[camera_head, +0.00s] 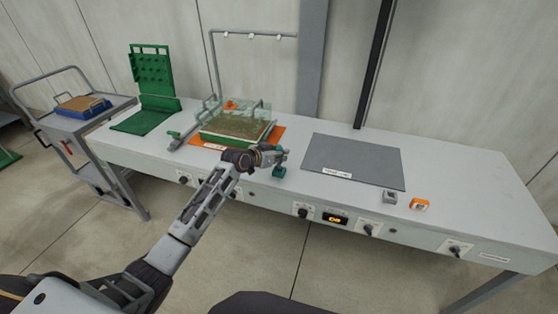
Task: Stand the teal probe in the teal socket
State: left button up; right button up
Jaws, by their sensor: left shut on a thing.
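My left gripper (272,156) is at the front middle of the bench, its arm reaching in from below. It is shut on the teal probe (279,150), of which only a small dark teal part shows beside the fingers. The teal socket (279,172), a small teal block, sits on the bench near the front edge, just below the gripper. The probe appears right over the socket, but whether it touches or enters it is too small to tell. My right gripper is not in view.
A grey block (390,197) and an orange block (420,204) stand near the front edge at right. A dark grey mat (353,160) lies behind them. A green rack (151,70) stands at left.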

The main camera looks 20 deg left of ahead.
pick_arm(q)
jog(key=shift+f, duration=1.5)
jog(key=shift+f, duration=0.15)
jog(key=o, duration=1)
jog(key=shift+o, duration=0.2)
jog(key=v, duration=1.2)
